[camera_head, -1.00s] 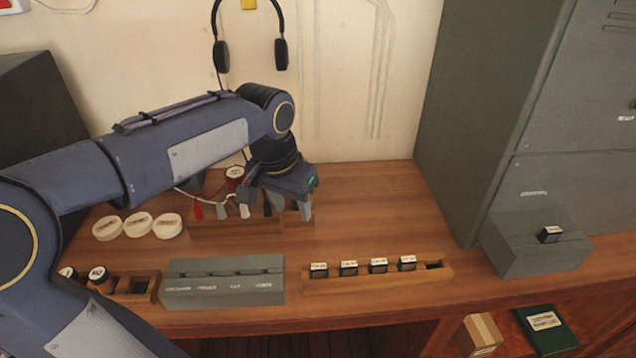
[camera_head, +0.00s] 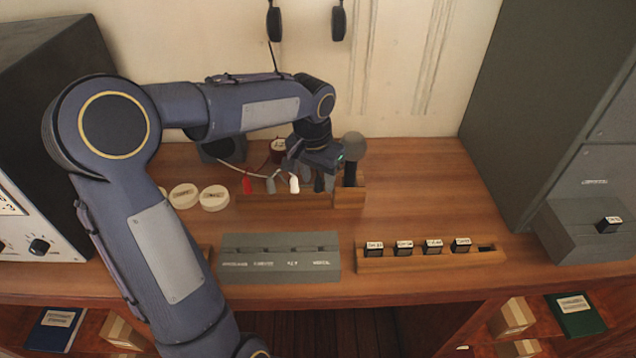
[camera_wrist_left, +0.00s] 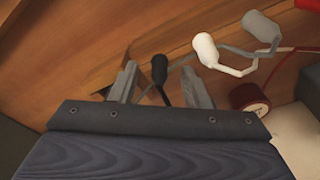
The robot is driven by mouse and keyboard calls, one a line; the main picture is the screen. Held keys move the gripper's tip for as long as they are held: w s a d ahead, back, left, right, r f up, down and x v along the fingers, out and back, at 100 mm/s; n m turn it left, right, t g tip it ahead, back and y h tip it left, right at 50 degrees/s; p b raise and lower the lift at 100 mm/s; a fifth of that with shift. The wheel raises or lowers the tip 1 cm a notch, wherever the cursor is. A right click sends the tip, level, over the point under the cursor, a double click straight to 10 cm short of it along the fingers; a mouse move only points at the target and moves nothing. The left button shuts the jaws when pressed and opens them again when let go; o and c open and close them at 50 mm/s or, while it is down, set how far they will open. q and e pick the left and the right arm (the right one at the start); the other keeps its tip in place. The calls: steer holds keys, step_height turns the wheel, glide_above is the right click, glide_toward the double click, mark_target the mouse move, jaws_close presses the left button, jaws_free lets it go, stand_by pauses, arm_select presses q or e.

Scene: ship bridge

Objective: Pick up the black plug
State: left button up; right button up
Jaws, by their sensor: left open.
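The black plug (camera_wrist_left: 159,70) shows in the left wrist view, on a thin dark cable, between the two fingers of my left gripper (camera_wrist_left: 158,86). The fingers are apart, with a gap on both sides of the plug. In the head view my left gripper (camera_head: 318,178) is over the right part of a wooden rack (camera_head: 285,201); the plug is hard to make out there among the fingers. A white plug (camera_head: 294,184), a grey plug (camera_head: 270,185) and a red plug (camera_head: 247,184) stand left of it. My right gripper is not in view.
A microphone (camera_head: 353,148) stands close to the right of my gripper. A dark red reel (camera_head: 278,148) is behind the plugs. In front are a grey slotted block (camera_head: 280,263) and a wooden strip with small labelled blocks (camera_head: 432,260).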

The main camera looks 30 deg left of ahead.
mark_target(319, 176)
arm_select(q)
steer(key=shift+c, duration=0.3)
jaws_close()
steer(key=shift+r, duration=0.1)
steer(key=shift+r, duration=0.55)
step_height(319, 176, up, 2)
steer(key=shift+d+r, duration=0.15)
steer(key=s+d+r+b, duration=0.1)
steer(key=s+d+r, duration=0.2)
steer(key=d+r, duration=0.6)
steer(key=d, duration=0.4)
steer(key=shift+d+r, duration=0.2)
steer(key=shift+r, duration=0.05)
steer(key=shift+s, duration=0.1)
